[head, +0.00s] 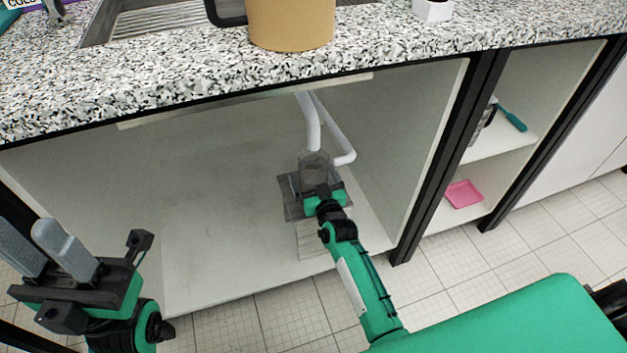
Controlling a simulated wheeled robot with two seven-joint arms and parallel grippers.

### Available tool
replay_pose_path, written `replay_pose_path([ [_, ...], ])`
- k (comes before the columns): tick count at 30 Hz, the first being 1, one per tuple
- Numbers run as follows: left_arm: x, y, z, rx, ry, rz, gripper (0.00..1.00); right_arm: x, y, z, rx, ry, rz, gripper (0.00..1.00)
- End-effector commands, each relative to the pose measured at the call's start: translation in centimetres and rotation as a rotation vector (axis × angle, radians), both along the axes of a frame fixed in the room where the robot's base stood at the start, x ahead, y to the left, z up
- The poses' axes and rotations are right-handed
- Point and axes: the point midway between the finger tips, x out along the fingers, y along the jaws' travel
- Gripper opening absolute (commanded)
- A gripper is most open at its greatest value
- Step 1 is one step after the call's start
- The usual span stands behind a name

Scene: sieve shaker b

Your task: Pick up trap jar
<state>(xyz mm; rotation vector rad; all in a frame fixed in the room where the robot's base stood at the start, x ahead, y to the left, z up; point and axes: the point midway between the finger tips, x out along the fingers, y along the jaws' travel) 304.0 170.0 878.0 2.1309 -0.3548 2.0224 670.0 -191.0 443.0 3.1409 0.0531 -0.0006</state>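The trap jar (315,165) is a greyish, see-through jar inside the open under-sink cabinet, below the white drain pipes (312,122). My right gripper (315,185) reaches into the cabinet and is at the jar, its green body in front of the jar's lower part. Its fingers are small and partly hidden, so I cannot tell whether they are closed on the jar. My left gripper (42,248) is at the lower left, outside the cabinet, with its two grey fingers apart and nothing between them.
The speckled countertop (170,85) overhangs the cabinet, with a tan cylindrical container (290,22) on it. A dark post (450,150) stands right of the opening. Shelves beyond hold a pink tray (464,194) and a teal-handled tool (511,117). The cabinet floor at left is clear.

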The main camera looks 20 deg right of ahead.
Motion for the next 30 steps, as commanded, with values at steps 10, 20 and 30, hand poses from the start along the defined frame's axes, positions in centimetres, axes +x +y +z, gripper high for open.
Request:
replay_pose_path([
  [10, -0.33, 0.09, 0.42, -0.006, -0.014, 0.000, 0.36, 0.21, 0.03, 0.04, 0.000, 0.000, 0.000, 0.81],
  [20, -0.12, -0.02, -0.05, 0.000, 0.000, -0.002, 0.36, 0.23, 0.03, 0.18, 0.000, -0.002, 0.000, 0.36],
  [30, -0.12, -0.03, 0.15, 0.001, 0.002, -0.002, 0.36, 0.23, 0.03, 0.61, 0.000, -0.002, 0.000, 0.36],
])
